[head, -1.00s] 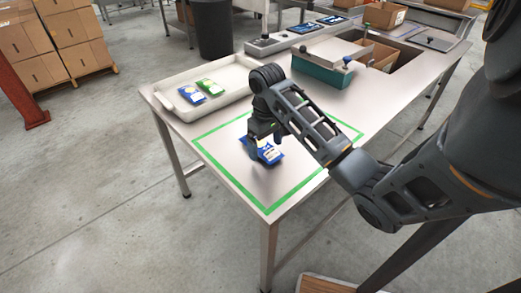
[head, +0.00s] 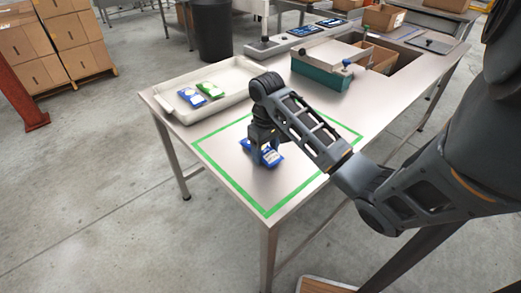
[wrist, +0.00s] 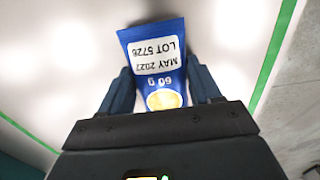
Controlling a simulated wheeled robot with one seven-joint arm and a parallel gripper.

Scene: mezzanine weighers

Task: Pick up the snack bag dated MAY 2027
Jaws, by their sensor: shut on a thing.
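A blue snack bag (wrist: 172,35) fills the middle of the wrist view, with a white label reading MAY 2027, LOT 5726, upside down, and 60 g printed on the bag. My gripper (wrist: 164,88) has one finger on each side of this bag and is shut on it. In the head view, my gripper (head: 264,158) is low over the green-taped square, and the blue bag (head: 272,156) shows partly behind it. I cannot tell whether the bag still touches the table. A second blue bag (head: 192,97) and a green bag (head: 211,89) lie in the tray at the left.
The pale tray (head: 235,70) is on the table's left side. The green tape outline (head: 225,178) encloses otherwise bare tabletop. A dark bin (head: 213,30) stands behind the table.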

